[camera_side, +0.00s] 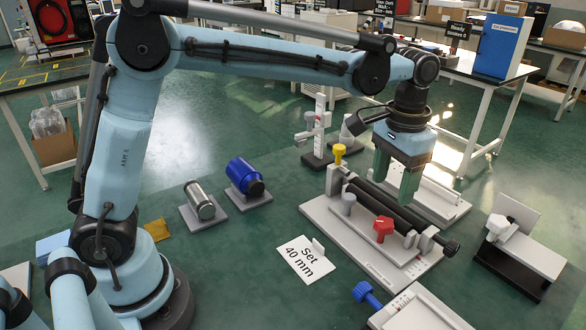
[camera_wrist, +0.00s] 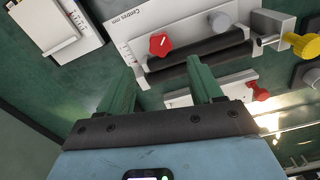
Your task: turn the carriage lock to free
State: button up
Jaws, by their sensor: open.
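A red lobed knob (camera_side: 383,229) stands on the pale carriage plate of a slide fixture (camera_side: 316,212) with dark rails. It looks like the carriage lock, but I read no lock or free label. In the wrist view the red knob (camera_wrist: 160,43) shows a small white mark on its top. My gripper (camera_side: 396,192) points down above the far side of the fixture, behind the red knob and apart from it. In the wrist view my gripper (camera_wrist: 162,60) has its two green fingers spread with nothing between them, the knob showing beyond them.
A yellow knob (camera_side: 339,152) and a grey post (camera_side: 348,203) stand on the same fixture. A second fixture with a red knob (camera_wrist: 260,91) lies close behind. A "Set 40 mm" card (camera_side: 308,260), blue cylinder (camera_side: 242,176) and black-based stand (camera_side: 510,268) surround it.

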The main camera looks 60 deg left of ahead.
aim_at(384, 222)
notch_tip(384, 222, down, 9)
dwell(0.4)
jog(key=c, duration=1.1)
jog(key=shift+o, duration=0.2)
jog(key=shift+n, duration=2.9)
